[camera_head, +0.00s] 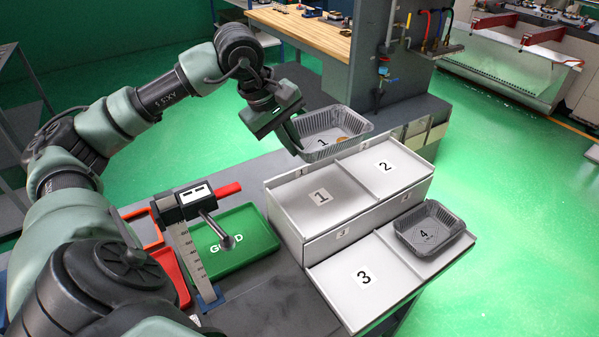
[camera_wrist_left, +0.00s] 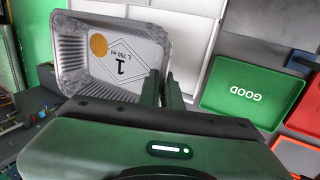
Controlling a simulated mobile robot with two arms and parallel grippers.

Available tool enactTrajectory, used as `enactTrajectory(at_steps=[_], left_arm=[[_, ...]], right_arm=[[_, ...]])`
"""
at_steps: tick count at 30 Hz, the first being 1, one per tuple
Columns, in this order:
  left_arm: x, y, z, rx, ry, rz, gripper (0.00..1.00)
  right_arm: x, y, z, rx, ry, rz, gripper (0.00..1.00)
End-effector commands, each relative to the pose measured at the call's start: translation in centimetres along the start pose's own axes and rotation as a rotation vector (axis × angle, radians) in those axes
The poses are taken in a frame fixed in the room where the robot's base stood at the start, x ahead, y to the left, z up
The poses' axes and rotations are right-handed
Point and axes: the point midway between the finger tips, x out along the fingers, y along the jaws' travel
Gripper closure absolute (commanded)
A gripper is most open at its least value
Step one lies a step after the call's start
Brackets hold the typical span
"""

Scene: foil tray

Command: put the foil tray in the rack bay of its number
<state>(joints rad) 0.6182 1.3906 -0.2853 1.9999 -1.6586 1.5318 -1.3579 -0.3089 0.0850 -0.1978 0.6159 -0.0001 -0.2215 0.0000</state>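The foil tray (camera_head: 352,123) is silver with a ribbed wall, and its floor bears a "1" and a round orange spot. It also shows in the left wrist view (camera_wrist_left: 75,85). My left gripper (camera_head: 297,138) is shut on the wall of this tray at its near left side and holds it in the air, roughly level, just beyond the rack. The fingers show in the left wrist view (camera_wrist_left: 160,88). The rack's bay 1 (camera_head: 341,205) and bay 2 (camera_head: 403,160) are empty on the upper tier. My right gripper is not in view.
On the lower tier, bay 3 (camera_head: 335,287) is empty, and another foil tray (camera_head: 447,213) marked "4" sits in the bay to its right. A green GOOD tray (camera_head: 262,241), a caliper-like gauge (camera_head: 192,250) and red trays lie left of the rack. A grey post (camera_head: 370,60) stands behind.

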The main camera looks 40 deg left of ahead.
Motion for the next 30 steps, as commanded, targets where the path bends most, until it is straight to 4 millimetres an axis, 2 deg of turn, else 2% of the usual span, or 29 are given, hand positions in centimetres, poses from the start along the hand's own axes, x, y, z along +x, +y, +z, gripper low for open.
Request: enactTrajectory(at_steps=[1,12,15,21,27,30], left_arm=[[2.1,-1.0,0.0,0.000,0.000,-0.002,1.00],[10.0,-4.5,0.0,0.000,0.000,-0.002,1.00],[11.3,-5.1,0.0,0.000,0.000,-0.001,1.00],[12.3,-5.5,0.0,0.000,0.000,0.000,1.00],[15.1,-6.8,0.0,0.000,0.000,-0.001,1.00],[15.6,-7.0,0.0,0.000,0.001,0.000,1.00]], right_arm=[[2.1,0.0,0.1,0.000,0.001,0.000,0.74],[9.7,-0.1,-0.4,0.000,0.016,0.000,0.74],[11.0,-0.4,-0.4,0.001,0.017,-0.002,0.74],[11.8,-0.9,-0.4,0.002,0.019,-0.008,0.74],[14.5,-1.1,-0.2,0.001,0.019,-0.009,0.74],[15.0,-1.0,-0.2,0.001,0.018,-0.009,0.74]])
